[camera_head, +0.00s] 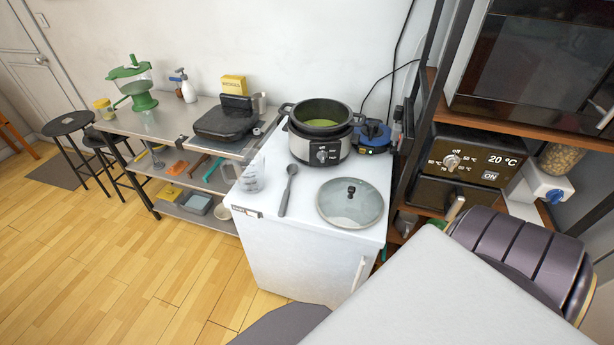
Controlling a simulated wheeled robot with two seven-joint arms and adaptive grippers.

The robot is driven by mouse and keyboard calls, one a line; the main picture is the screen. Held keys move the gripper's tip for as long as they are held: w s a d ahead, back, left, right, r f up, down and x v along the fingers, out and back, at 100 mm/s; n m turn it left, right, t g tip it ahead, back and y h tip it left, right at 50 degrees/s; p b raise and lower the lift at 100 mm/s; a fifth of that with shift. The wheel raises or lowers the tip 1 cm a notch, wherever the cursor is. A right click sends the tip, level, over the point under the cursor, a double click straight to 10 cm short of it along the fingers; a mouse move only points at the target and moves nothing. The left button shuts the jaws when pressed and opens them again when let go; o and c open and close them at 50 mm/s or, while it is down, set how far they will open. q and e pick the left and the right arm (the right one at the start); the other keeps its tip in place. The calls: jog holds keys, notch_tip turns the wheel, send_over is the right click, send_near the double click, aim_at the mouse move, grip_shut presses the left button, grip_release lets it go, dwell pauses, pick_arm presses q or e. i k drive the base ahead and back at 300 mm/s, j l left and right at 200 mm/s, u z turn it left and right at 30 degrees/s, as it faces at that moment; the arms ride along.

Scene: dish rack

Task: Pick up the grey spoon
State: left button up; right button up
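A grey spoon (287,190) lies on the white countertop (266,207). Its bowl points to the back and its handle end points to the front edge. It lies between a clear measuring cup on its left and a glass lid on its right, apart from both. Large grey and white parts of my own body fill the lower right. Neither of my grippers shows in the head view.
The measuring cup (251,174), glass lid (350,203) and a cooker (320,131) with green contents share the counter. A shelf unit with an oven (464,163) stands to the right. A metal table (165,121) with several items is to the left. Wooden floor is open at front left.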

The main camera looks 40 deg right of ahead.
aim_at(292, 169)
jog(key=z, duration=1.1)
